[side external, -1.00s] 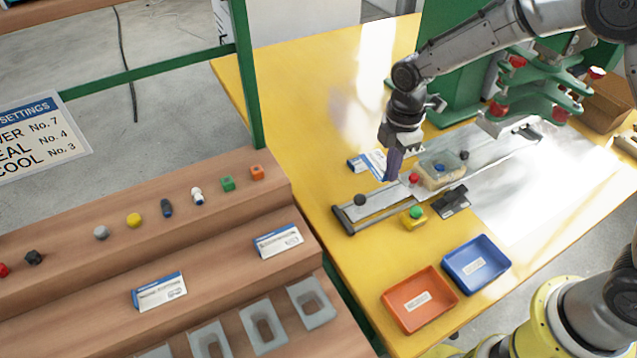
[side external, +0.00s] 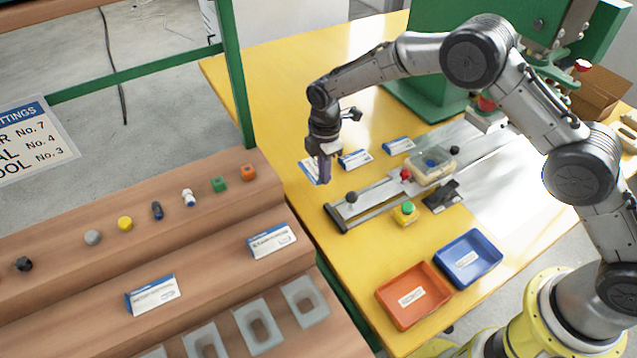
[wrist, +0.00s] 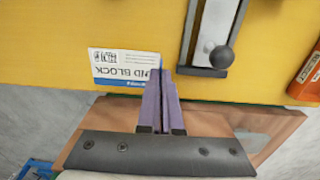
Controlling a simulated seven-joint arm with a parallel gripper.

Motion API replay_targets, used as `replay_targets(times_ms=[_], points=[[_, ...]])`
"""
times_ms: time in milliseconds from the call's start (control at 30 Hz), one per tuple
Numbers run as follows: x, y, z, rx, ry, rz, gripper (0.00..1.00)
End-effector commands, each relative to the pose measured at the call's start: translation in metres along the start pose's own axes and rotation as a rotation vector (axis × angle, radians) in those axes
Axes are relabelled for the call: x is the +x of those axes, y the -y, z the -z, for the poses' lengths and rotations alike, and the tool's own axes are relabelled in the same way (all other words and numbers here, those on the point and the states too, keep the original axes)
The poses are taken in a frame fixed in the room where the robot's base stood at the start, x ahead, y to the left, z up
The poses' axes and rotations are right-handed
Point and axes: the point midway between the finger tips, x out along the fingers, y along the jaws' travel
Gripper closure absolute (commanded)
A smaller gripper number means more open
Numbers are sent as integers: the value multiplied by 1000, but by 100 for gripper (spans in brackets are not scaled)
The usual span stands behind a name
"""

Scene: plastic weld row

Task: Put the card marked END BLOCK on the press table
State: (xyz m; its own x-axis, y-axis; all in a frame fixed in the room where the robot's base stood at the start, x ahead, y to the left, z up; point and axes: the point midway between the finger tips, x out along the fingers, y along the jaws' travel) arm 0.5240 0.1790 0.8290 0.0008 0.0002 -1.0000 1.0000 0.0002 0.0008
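The card marked END BLOCK (side external: 309,171) is white with a blue band. In the wrist view the card (wrist: 125,69) appears upside down, its right edge at my purple fingertips, which hide the start of its wording. My gripper (side external: 325,178) points down at the left part of the yellow press table (side external: 300,104). In the wrist view my gripper (wrist: 165,75) has its fingers close together, shut on the card's edge. The card shows against the yellow surface near its edge; I cannot tell whether it touches it.
Two other cards (side external: 355,159) (side external: 398,146) lie to the right. A metal rail with a black knob (side external: 351,197) is close by, with a clear tub (side external: 432,165) on it. Orange (side external: 413,296) and blue (side external: 468,259) trays sit in front. A wooden stepped shelf (side external: 200,262) is at left.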

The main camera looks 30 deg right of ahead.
Motion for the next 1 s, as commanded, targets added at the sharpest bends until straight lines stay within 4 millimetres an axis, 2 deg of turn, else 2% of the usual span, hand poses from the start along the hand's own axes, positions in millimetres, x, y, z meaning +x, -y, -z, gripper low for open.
replay_targets(times_ms=[100,367,500,600,967,1000], points=[[11,-8,3,0,0,1,100],[23,-17,6,0,0,1,100],[44,-16,5,0,1,4,100],[51,-16,6,0,0,1,100],[55,-16,6,0,0,1,100],[55,-16,6,0,0,0,93]])
